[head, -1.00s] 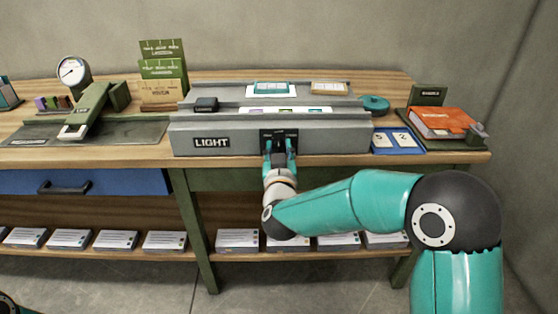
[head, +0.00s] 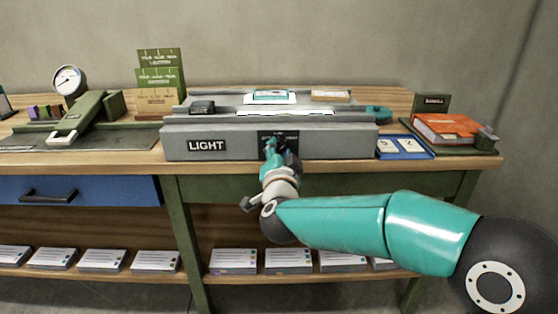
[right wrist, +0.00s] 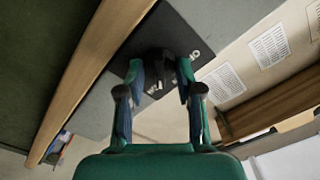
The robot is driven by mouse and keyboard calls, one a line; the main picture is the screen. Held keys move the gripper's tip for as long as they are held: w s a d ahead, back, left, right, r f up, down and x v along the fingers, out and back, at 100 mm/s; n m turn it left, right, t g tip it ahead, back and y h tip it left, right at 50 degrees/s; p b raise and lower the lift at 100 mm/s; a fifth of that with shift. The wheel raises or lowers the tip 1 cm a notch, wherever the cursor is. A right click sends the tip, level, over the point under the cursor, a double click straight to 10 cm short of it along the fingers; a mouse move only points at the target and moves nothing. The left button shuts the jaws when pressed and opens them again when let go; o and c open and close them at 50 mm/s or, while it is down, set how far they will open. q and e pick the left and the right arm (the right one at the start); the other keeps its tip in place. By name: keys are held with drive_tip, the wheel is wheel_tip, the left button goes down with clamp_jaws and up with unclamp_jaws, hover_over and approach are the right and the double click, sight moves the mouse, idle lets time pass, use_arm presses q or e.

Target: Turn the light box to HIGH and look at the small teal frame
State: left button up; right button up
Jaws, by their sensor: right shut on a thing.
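The grey light box (head: 225,143), with a "LIGHT" label (head: 207,146), sits on the bench. A black dial plate (head: 293,140) is on its front; its markings are too small to read. My right gripper (head: 278,150) is shut on the dark knob at this plate and partly hides it. In the right wrist view the fingers (right wrist: 160,78) stand either side of the knob (right wrist: 157,62), and the gripper is tilted. The small teal frame (head: 270,95) lies on a white piece on top of the box. A strip (head: 285,112) below it glows white. My left gripper is out of view.
A blue tray (head: 405,153) with two numbered cards and an orange book (head: 446,128) are at right. A teal roll (head: 378,114) is at the box's right end. A green press (head: 85,113) and dial gauge (head: 68,80) stand left. Card stacks line the lower shelf (head: 190,270).

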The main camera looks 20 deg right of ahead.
drive_tip(key=shift+f+m, duration=0.3)
drive_tip(key=shift+m, duration=0.2)
drive_tip(key=shift+b, duration=0.3)
drive_tip(key=o, duration=0.9)
drive_tip(key=shift+o, duration=1.2)
drive_tip(key=shift+r, duration=0.15)
drive_tip(key=shift+s, duration=0.1)
drive_tip(key=v, duration=1.1)
drive_tip(key=shift+s, duration=0.4)
